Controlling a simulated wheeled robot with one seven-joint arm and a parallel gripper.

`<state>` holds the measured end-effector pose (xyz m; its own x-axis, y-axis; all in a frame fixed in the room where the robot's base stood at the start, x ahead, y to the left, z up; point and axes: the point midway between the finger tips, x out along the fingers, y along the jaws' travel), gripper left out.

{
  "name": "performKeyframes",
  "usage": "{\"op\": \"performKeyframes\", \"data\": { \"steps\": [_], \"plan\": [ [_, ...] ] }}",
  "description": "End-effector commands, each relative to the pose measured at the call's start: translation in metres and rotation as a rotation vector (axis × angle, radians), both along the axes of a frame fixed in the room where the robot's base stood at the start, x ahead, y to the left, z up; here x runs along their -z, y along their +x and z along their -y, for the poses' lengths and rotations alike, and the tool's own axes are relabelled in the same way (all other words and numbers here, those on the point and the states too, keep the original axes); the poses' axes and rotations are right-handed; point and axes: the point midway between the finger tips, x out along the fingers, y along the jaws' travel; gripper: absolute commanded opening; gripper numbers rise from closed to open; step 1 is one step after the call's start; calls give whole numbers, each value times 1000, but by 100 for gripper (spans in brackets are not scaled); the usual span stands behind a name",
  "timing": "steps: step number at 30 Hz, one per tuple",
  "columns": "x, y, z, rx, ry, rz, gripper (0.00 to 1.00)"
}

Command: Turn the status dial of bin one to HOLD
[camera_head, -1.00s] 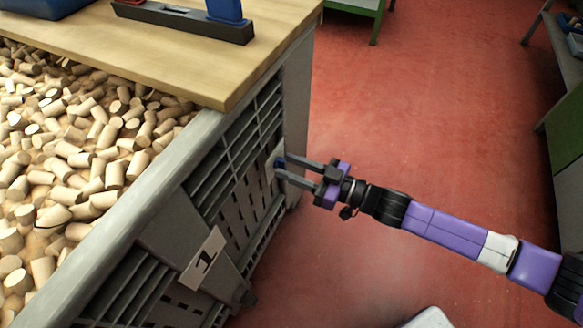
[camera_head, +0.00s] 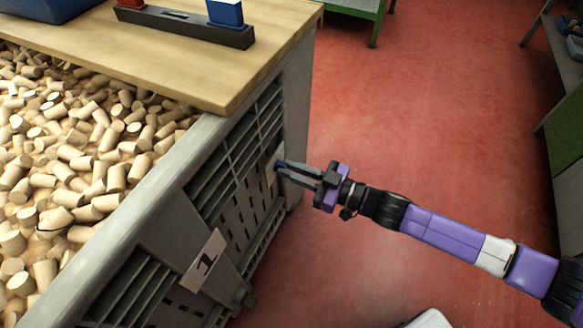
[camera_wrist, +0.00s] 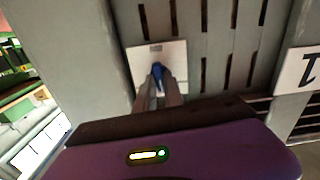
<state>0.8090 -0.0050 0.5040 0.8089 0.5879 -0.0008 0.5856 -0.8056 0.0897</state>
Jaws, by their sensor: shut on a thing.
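The status dial shows as a small blue knob (camera_wrist: 158,74) on a pale plate (camera_wrist: 172,56) fixed to the side of bin one. In the head view the knob (camera_head: 281,164) is partly hidden by my fingers. My gripper (camera_head: 284,169) reaches the bin wall from the right and is shut on the knob. In the wrist view the fingers (camera_wrist: 158,92) close on it from below. The markings on the plate are too small to read. Bin one (camera_head: 205,130) is a grey slatted crate with a "1" label (camera_head: 204,262), full of cork stoppers (camera_head: 95,130).
A wooden board (camera_head: 200,62) lies over the bin's far end, with a dark holder (camera_head: 185,25) bearing a blue block (camera_head: 225,12). Green-legged furniture (camera_head: 360,12) stands at the back.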

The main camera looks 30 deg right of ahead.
Motion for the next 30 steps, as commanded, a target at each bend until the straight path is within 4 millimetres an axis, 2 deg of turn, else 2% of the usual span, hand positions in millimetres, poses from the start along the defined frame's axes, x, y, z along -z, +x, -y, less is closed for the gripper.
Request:
{"op": "performKeyframes", "data": {
  "steps": [30],
  "plan": [
    [2, -2, -3, -2, -681, 497, 0]
  ]
}}
